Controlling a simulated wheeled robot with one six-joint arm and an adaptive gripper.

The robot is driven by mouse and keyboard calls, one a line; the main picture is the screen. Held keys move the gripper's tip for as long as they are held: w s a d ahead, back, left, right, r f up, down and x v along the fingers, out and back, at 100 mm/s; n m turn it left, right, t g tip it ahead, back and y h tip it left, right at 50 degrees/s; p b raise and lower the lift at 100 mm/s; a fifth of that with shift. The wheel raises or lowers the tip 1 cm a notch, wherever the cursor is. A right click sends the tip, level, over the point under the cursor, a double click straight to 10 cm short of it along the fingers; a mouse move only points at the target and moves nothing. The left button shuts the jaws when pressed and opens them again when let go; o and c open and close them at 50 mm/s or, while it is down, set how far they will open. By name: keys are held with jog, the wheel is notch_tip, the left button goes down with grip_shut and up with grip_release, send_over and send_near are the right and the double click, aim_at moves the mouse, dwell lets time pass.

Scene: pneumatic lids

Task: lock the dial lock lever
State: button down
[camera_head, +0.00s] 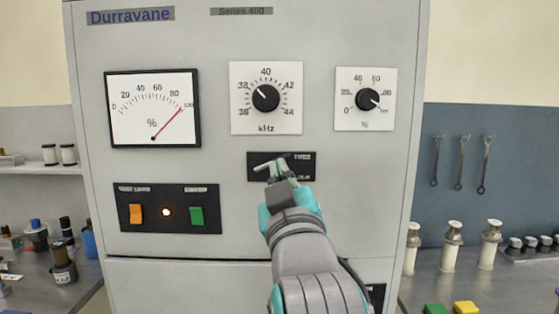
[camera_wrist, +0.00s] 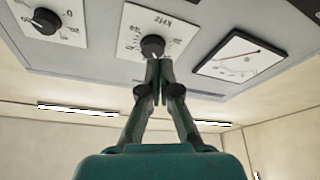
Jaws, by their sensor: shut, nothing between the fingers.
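The dial lock lever appears to be the pale bar (camera_head: 262,166) on a small black plate (camera_head: 300,157) below the kHz dial (camera_head: 265,97); its lettering is too small to read. My gripper (camera_head: 278,166) is in front of this plate, partly covering it, and its fingers are shut and empty. I cannot tell whether the fingers touch the lever. In the wrist view the shut fingertips (camera_wrist: 158,62) overlap the lower side of the kHz dial's black knob (camera_wrist: 152,46); the lever cannot be made out there.
The grey cabinet front (camera_head: 230,190) also carries a percent meter (camera_head: 152,108) with its red needle near 100, and a smaller percent dial (camera_head: 366,98). A switch panel with an orange switch (camera_head: 136,213), a lit lamp and a green switch (camera_head: 196,216) sits lower left. Benches stand either side.

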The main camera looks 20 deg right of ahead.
jog(key=w+d, duration=0.3)
jog(key=w, duration=0.8)
jog(key=shift+d, duration=0.3)
jog(key=shift+d+f+m+h, duration=0.15)
jog(key=shift+f+m+h, duration=0.2)
jog(key=shift+m, duration=0.35)
jog(key=f+m+h, duration=0.1)
jog(key=m, duration=0.2)
jog(key=f+m+h, duration=0.1)
jog(key=m+h, duration=0.1)
jog(key=m, duration=0.1)
jog(key=f+m+g+h, duration=0.1)
jog(key=m, duration=0.2)
jog(key=shift+s+d+f+m, duration=0.15)
jog(key=shift+d+f+m, duration=0.15)
jog(key=shift+m, duration=0.1)
jog(key=shift+r, duration=0.15)
